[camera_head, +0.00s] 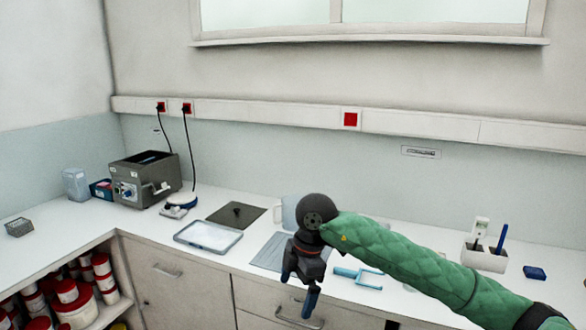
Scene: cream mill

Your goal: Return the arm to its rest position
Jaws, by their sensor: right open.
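My right arm (405,262), in a green quilted sleeve, comes in from the lower right and reaches to the middle of the view. Its dark gripper (299,287) with blue fingers points down at the counter's front edge, above the drawer fronts. The fingers are apart and nothing shows between them. My left gripper is not in view.
The white counter (220,270) runs along the wall. A grey mill (146,180), a white tray (208,236), a dark plate (236,214), a grey mat (272,252), a light-blue frame-like tool (360,277) and a white holder (484,258) stand on it. Red-lidded tubs (75,300) fill the lower left shelf.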

